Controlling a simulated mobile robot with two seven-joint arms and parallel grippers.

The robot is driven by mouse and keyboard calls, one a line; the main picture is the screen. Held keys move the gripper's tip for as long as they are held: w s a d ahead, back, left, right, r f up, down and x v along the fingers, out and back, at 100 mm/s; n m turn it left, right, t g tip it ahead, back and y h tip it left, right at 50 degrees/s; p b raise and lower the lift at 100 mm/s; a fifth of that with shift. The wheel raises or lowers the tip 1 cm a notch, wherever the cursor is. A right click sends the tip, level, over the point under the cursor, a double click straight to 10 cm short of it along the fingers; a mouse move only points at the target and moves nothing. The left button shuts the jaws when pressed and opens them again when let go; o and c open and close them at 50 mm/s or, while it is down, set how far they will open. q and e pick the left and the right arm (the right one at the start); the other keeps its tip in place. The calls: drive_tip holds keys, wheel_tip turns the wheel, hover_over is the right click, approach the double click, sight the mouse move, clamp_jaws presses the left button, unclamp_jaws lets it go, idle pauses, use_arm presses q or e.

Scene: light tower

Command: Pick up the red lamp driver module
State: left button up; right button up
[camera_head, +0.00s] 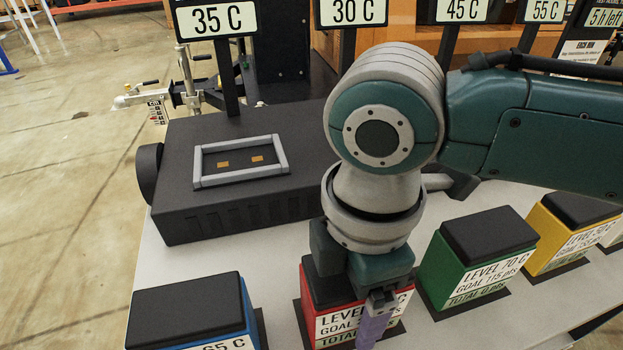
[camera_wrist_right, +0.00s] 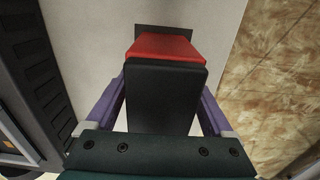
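The red lamp driver module (camera_head: 317,291) is a red block with a black top and a white label. It stands upright on the light table, partly hidden behind my right gripper in the head view. In the right wrist view the red module (camera_wrist_right: 162,46) shows its black part between the two purple fingers. My right gripper (camera_wrist_right: 164,90) is open, with a finger on each side and pale gaps between fingers and block lower down. In the head view the right gripper (camera_head: 374,325) hangs at the module's front right. My left gripper is not in view.
A blue module (camera_head: 247,316) stands to the left; green (camera_head: 436,273) and yellow (camera_head: 547,235) modules stand to the right. A dark box with a grey-framed slot (camera_head: 197,168) lies behind, under temperature signs. Bare table (camera_head: 160,262) shows at the front left.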

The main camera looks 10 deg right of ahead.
clamp_jaws()
idle(0.5)
